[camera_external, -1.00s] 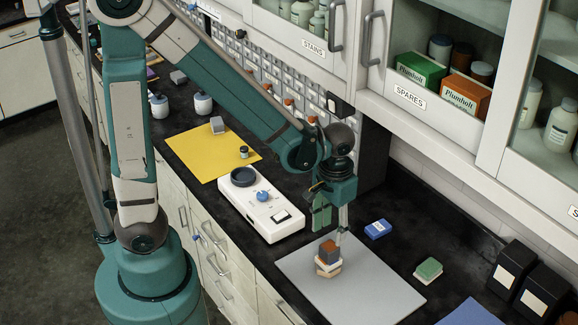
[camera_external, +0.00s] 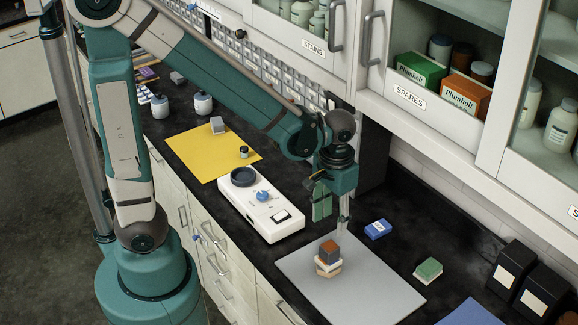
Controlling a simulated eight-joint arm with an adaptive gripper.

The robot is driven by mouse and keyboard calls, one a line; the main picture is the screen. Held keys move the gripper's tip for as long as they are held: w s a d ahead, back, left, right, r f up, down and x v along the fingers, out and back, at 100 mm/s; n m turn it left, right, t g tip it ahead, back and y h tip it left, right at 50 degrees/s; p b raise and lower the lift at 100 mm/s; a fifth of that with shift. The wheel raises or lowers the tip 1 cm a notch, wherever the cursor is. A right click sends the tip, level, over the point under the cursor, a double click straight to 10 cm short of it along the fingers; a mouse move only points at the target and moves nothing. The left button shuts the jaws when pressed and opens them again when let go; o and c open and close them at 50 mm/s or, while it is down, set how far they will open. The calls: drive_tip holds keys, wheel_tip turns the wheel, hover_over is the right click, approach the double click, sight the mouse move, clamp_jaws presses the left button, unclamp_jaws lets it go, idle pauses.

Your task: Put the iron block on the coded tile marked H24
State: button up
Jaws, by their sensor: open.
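My gripper (camera_external: 332,214) is open and empty. It hangs above the back part of a grey mat (camera_external: 382,287), clear of a small stack there. The stack has a rust-brown and dark block (camera_external: 329,251) on top, a pale piece below it and a tan piece (camera_external: 329,273) at the bottom. I cannot tell for sure which block is the iron one. No mark H24 can be read in this view.
A white device with a dark dish (camera_external: 262,205) stands left of the grey mat. A blue block (camera_external: 378,229) and a green-topped block (camera_external: 429,268) lie to the right. Dark boxes (camera_external: 512,268) stand at the wall. Cabinets (camera_external: 440,60) overhang the counter.

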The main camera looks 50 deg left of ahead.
drive_tip(key=s+a+r+t, duration=0.2)
drive_tip(key=a+r+t, duration=0.1)
drive_tip(key=a+r, duration=0.4)
drive_tip(key=s+a+r+t, duration=0.3)
drive_tip(key=a+r+t, duration=0.1)
drive_tip(key=a+r, duration=0.4)
drive_tip(key=shift+s+a+r, duration=0.15)
drive_tip(key=shift+s+a, duration=0.2)
drive_tip(key=shift+a, duration=0.65)
